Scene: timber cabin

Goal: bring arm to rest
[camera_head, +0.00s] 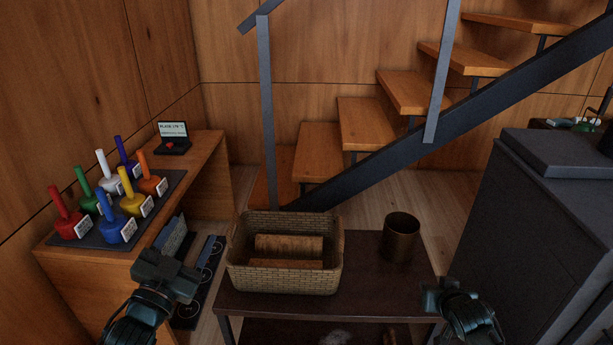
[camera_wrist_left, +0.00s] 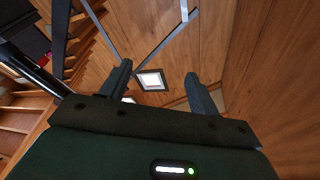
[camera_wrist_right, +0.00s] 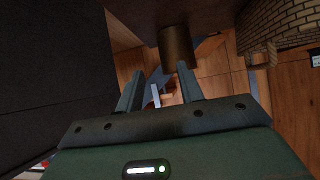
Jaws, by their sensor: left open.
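My left gripper (camera_head: 172,238) is at the lower left of the head view, beside the bell shelf and left of the basket. In the left wrist view its fingers (camera_wrist_left: 158,77) are apart with nothing between them. My right gripper (camera_head: 440,290) is at the lower right of the head view, by the right end of the low table. In the right wrist view its fingers (camera_wrist_right: 160,74) are apart and empty. Neither gripper touches an object that I can make out.
A wicker basket (camera_head: 285,280) holding logs and a brown metal pot (camera_head: 401,238) stand on the low table (camera_head: 375,285). Several coloured handbells rest on a dark mat (camera_head: 165,190) on the wooden shelf at left. A dark stove (camera_head: 535,205) stands at right, stairs (camera_head: 365,118) behind.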

